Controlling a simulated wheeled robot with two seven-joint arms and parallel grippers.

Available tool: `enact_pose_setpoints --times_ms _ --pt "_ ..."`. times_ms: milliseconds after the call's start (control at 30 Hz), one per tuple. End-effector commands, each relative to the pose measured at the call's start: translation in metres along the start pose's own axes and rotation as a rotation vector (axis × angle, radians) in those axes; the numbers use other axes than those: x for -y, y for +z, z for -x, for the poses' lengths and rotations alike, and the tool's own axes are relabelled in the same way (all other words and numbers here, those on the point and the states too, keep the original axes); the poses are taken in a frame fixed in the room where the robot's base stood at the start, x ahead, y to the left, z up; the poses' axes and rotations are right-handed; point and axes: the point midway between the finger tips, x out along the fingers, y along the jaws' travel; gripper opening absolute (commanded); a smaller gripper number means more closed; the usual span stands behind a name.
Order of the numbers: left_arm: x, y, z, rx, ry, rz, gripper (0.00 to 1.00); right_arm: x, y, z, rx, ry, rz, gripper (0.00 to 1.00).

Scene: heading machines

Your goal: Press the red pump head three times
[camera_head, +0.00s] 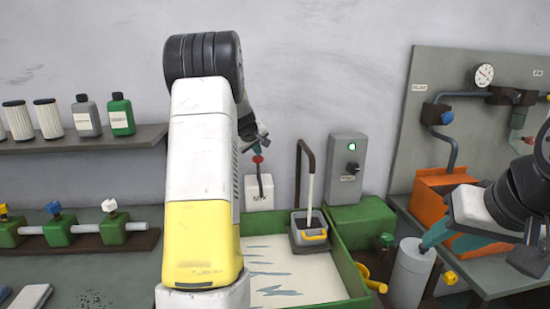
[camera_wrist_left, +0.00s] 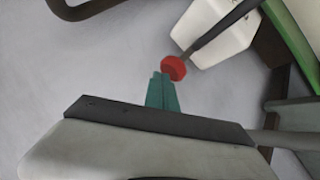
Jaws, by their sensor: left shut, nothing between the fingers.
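The red pump head (camera_head: 257,159) sits on a dark stem above a white labelled pump bottle (camera_head: 258,194) by the wall. In the left wrist view the red pump head (camera_wrist_left: 173,68) lies just beyond my fingertips, with the white bottle (camera_wrist_left: 215,32) past it. My left gripper (camera_head: 259,147) is shut and empty, its teal fingertips right above the red head. The left wrist view shows the closed fingers (camera_wrist_left: 160,78) beside the head; I cannot tell whether they touch. My right gripper (camera_head: 438,236) is at the far right, partly hidden, by a grey cylinder (camera_head: 410,275).
A shelf (camera_head: 80,141) with bottles and filters is at left.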

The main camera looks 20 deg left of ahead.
Motion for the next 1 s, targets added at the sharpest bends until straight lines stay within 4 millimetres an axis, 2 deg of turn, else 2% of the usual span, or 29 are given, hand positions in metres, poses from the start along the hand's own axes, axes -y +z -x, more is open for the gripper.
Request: enact_pose_setpoints --times_ms 1000 --pt "0.0073 0.0075 -0.0095 0.003 -0.002 0.0 0.0 0.0 0.0 0.0 0.0 0.0 0.0 0.36"
